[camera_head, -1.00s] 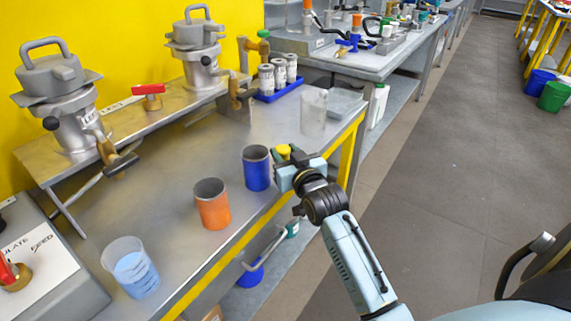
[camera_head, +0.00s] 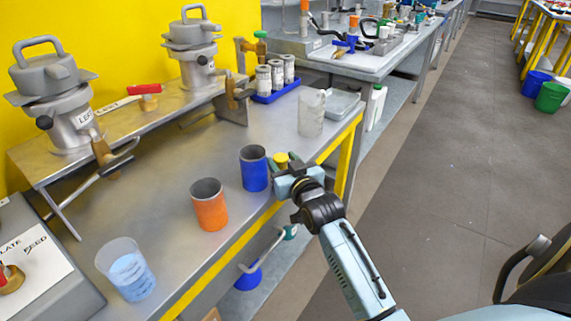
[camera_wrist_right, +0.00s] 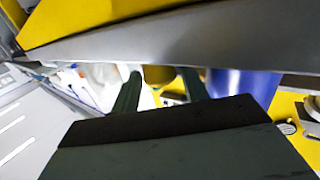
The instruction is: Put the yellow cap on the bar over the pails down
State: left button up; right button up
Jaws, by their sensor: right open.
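The small yellow cap (camera_head: 281,159) stands at the front edge of the grey bench, just right of the blue cup (camera_head: 254,170). My right gripper (camera_head: 284,166) is open at the bench edge, close to the cap. In the right wrist view, the yellow cap (camera_wrist_right: 158,75) shows between the two dark fingers (camera_wrist_right: 161,88), partly cut off by the grey edge. I cannot tell whether the fingers touch it. The bar over the pails is not clearly seen. My left gripper is not in view.
An orange cup (camera_head: 209,206) and a beaker of blue liquid (camera_head: 127,270) stand to the left on the bench (camera_head: 150,210). A clear beaker (camera_head: 311,113) stands behind the gripper.

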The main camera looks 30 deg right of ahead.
jog(key=shift+r, duration=0.2)
jog(key=s+a+p, duration=0.2)
jog(key=s+p, duration=0.1)
jog(key=s, duration=0.8)
jog(key=s+a+f+n+g+y, duration=0.1)
jog(key=s+f+g, duration=0.2)
jog(key=f, duration=0.6)
jog(key=s+a+f+n+g+y, duration=0.1)
jog(key=s+a+f+g, duration=0.15)
jog(key=f, duration=0.65)
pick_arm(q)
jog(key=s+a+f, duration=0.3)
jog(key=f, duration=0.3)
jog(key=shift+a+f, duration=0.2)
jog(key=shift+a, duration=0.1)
pick_arm(e)
jog(key=s+d+f+n+g, duration=0.1)
jog(key=s+f+n+g, duration=0.1)
jog(key=s+f+g, duration=0.7)
jog(key=s+f, duration=0.8)
jog(key=shift+s+d+f, duration=0.25)
jog(key=shift+s+f, duration=0.1)
jog(key=shift+f, duration=0.05)
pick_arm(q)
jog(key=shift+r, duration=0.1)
pick_arm(e)
jog(key=shift+r, duration=0.1)
